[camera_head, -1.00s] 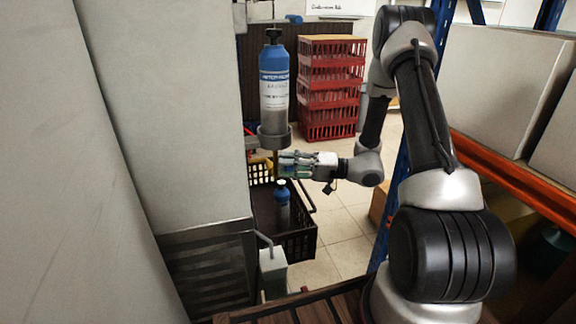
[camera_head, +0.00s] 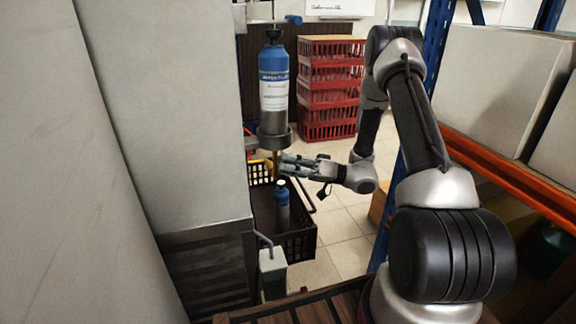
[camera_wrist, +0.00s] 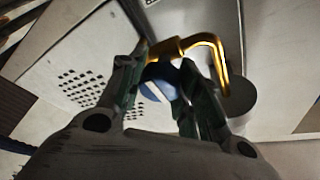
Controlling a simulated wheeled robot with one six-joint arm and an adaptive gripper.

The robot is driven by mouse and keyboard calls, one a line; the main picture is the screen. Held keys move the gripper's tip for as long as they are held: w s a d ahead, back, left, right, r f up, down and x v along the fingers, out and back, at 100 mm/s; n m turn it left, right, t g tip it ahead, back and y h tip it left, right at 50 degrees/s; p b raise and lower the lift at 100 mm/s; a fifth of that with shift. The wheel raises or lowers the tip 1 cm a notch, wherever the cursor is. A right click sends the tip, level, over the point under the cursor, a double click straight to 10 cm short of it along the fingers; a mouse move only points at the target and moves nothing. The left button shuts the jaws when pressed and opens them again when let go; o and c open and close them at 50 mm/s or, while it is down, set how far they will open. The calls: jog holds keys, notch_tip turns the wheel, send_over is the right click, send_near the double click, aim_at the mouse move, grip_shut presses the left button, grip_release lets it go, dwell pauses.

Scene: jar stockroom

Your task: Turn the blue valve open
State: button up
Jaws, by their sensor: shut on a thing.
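The blue valve (camera_wrist: 160,80) is a round blue knob with a pale bar across its face, seen in the wrist view. It sits beside a bent brass pipe (camera_wrist: 207,42). My gripper (camera_wrist: 163,85) has its two dark green fingers on either side of the knob, closed on it. In the head view my gripper (camera_head: 286,162) is just below the cup-like holder of the tall cylinder. A bit of brass pipe (camera_head: 276,166) shows at the fingertips there. The knob itself cannot be made out in the head view.
A tall blue-topped cylinder (camera_head: 274,90) stands above my gripper. A small blue bottle (camera_head: 282,205) stands in the dark crate (camera_head: 299,245) below. Stacked red crates (camera_head: 330,95) stand behind. A large pale cabinet (camera_head: 165,110) is at the left, shelving at the right.

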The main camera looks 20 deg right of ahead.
jog(key=shift+f, duration=0.1)
jog(key=o, duration=1)
jog(key=shift+o, duration=0.2)
jog(key=v, duration=1.2)
jog(key=d+r, duration=0.7)
jog(key=d, duration=0.3)
jog(key=shift+w+r, duration=0.1)
jog(key=shift+r, duration=0.05)
